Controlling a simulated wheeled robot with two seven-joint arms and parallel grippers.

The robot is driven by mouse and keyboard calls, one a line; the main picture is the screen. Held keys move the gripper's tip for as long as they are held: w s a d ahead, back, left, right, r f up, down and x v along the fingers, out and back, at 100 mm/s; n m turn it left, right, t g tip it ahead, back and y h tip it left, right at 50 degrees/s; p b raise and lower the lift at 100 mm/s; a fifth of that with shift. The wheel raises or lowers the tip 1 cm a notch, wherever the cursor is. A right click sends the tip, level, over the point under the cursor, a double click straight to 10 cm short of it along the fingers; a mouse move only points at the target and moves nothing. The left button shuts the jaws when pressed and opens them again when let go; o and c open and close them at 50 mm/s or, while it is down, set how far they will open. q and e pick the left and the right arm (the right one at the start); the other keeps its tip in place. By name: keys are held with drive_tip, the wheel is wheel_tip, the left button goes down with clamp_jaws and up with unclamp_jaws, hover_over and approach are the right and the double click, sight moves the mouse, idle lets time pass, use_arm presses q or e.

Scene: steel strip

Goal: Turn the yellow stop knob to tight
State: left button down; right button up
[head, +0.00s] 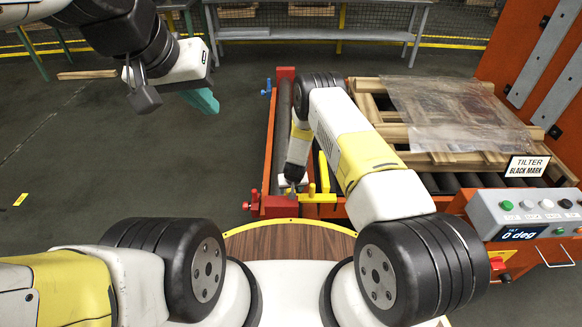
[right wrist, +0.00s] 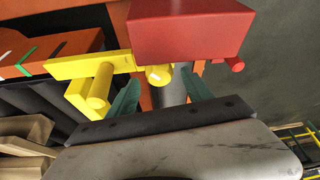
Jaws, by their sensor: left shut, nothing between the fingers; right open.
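A round yellow knob (right wrist: 158,75) shows in the right wrist view beside a red block (right wrist: 190,30), at the end of a flat yellow bar (right wrist: 75,66). I take it to be the stop knob. My right gripper (right wrist: 160,92) is open, with one teal finger on each side of the knob; whether either finger touches it I cannot tell. In the head view my right gripper (head: 291,188) is low at the near end of the orange frame, its fingers mostly hidden. My left gripper (head: 203,100) is shut and empty, raised over bare floor at the upper left.
A yellow post (right wrist: 99,86) stands left of the knob, and a red peg (right wrist: 235,64) is at the right. A wooden pallet (head: 440,157) on rollers and a control box (head: 535,208) reading "0 deg" are at the right.

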drive_tip(key=shift+w+f, duration=0.25)
drive_tip(key=shift+f, duration=0.3)
drive_tip(key=shift+c, duration=0.2)
clamp_jaws()
drive_tip(key=shift+a, duration=0.1)
drive_tip(key=shift+a+m+h, duration=0.1)
drive_tip(key=shift+m+h, duration=0.2)
drive_tip(key=shift+m, duration=0.7)
drive_tip(key=shift+m+h, duration=0.9)
drive_tip(key=shift+m, duration=1.1)
